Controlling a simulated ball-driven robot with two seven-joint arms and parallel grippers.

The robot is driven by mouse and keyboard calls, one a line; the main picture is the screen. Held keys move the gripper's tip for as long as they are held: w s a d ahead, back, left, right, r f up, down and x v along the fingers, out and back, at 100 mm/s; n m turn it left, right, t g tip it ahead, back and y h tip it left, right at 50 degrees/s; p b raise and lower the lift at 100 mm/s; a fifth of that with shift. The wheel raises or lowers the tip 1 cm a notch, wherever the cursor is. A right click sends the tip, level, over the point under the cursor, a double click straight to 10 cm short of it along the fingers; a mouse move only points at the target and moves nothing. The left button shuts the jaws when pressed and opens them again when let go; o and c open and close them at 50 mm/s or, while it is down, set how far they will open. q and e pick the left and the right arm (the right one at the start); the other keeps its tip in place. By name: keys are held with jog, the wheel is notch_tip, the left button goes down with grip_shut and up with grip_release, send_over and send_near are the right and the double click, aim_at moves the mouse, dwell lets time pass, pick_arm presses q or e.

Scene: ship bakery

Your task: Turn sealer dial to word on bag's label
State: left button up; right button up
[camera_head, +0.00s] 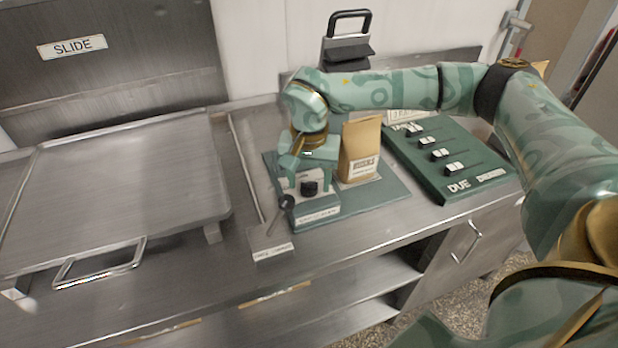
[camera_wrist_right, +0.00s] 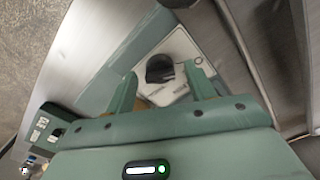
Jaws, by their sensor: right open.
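The sealer (camera_head: 314,207) is a low green box with a pale front plate on a green mat. Its black dial (camera_head: 309,188) stands on that plate. The dial also shows in the right wrist view (camera_wrist_right: 160,69), between and just beyond the fingertips. My right gripper (camera_head: 304,172) is above the sealer, open and pointing down; its fingers (camera_wrist_right: 160,82) lie either side of the dial, and contact cannot be told. A brown paper bag (camera_head: 361,137) stands upright on the mat behind the sealer, with a pale label (camera_head: 365,169) too small to read. My left gripper is not in view.
A green board with sliders, marked DUE (camera_head: 458,187), lies right of the bag. A lever with a dark knob (camera_head: 286,202) stands just left of the sealer. A steel slide hatch (camera_head: 120,180) fills the left. A black-handled device (camera_head: 347,50) is at the back wall.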

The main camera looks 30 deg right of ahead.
jog(key=c, duration=1)
